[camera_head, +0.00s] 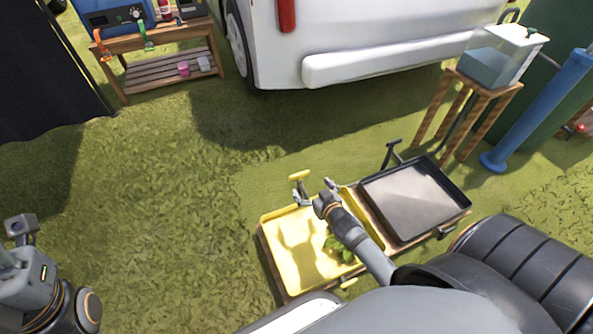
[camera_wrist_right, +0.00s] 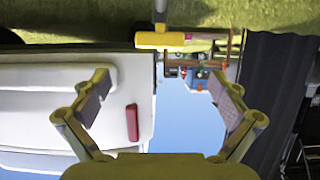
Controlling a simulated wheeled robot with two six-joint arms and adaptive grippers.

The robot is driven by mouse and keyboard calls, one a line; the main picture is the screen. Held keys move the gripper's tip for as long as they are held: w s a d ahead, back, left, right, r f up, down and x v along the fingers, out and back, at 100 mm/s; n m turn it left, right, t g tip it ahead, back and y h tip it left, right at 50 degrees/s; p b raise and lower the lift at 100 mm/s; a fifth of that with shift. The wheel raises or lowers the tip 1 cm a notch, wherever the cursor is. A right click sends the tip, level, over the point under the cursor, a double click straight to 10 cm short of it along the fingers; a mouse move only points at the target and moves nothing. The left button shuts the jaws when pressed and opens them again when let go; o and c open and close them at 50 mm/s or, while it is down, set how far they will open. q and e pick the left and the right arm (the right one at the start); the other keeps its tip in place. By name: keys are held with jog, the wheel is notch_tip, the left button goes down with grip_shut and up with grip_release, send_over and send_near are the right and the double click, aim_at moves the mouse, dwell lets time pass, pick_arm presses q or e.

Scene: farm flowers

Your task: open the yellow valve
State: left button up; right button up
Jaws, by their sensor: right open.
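The yellow valve (camera_head: 299,177) has a T-shaped handle on a post behind the yellow tray (camera_head: 268,228) in the head view. In the right wrist view its yellow bar (camera_wrist_right: 163,40) lies beyond the fingertips, near the top of the picture. My right gripper (camera_head: 317,192) is just to the right and in front of the valve in the head view. Part of my left arm shows at the lower left, but no left fingers are visible.
A dark tray (camera_head: 412,198) stands right of the yellow tray, with a black valve (camera_head: 393,153) behind it. A water tank (camera_head: 501,53) on a wooden stand and a blue pipe (camera_head: 540,108) are at right. A white vehicle (camera_head: 350,35) is behind. Grass at left is clear.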

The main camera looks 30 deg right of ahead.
aim_at(300, 175)
jog(key=b+x, duration=0.6)
jog(key=x, duration=0.3)
jog(key=shift+w+f, duration=0.25)
jog(key=shift+w, duration=0.4)
jog(key=c, duration=1.2)
jog(key=shift+o, duration=0.2)
